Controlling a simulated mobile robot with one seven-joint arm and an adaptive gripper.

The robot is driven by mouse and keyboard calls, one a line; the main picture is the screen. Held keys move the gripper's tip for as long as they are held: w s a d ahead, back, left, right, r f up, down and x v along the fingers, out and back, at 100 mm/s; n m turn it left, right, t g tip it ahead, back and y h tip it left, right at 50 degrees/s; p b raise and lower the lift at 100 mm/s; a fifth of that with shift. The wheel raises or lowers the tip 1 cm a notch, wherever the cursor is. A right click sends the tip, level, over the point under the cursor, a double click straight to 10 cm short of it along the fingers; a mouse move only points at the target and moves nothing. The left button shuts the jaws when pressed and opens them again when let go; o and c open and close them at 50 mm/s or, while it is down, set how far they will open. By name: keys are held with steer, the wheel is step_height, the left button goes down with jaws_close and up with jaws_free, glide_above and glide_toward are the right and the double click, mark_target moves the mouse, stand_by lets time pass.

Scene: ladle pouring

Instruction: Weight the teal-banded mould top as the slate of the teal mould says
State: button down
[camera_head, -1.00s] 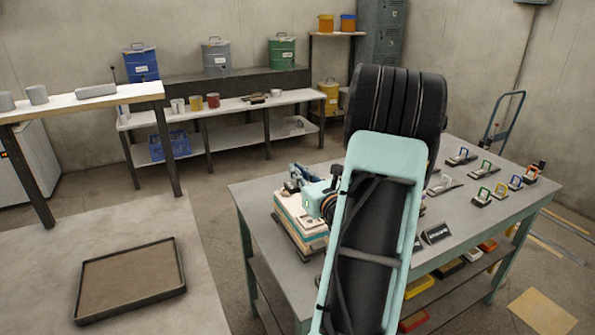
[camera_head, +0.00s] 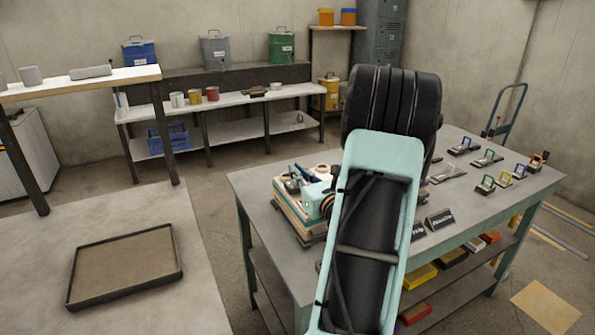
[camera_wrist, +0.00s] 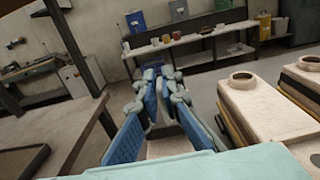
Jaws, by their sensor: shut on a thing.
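My gripper (camera_wrist: 166,78) shows in the wrist view with its blue fingers close together. It is shut on a greyish thing, mostly hidden between the fingers; I cannot tell its colour code. In the head view my gripper (camera_head: 297,180) is low over the left end of the table, at a pale stacked mould (camera_head: 300,222). In the wrist view a pale mould top (camera_wrist: 265,108) with a round opening is just right of the fingers, with another (camera_wrist: 308,75) beyond it. I cannot make out a teal band. Two dark slates (camera_head: 438,220) stand on the table, their writing unreadable; my arm hides the table's middle.
Several weights with coloured handles (camera_head: 487,184) stand at the right of the table (camera_head: 470,215). Coloured blocks (camera_head: 452,258) lie on its lower shelf. A bench (camera_head: 230,108) with pots stands behind.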

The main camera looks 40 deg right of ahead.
steer(key=shift+f+b, duration=0.3)
steer(key=shift+f, duration=0.1)
stand_by(0.3)
steer(key=c, duration=2)
jaws_free()
steer(key=shift+c, duration=0.2)
steer(key=shift+f, duration=0.1)
steer(key=v, duration=1.2)
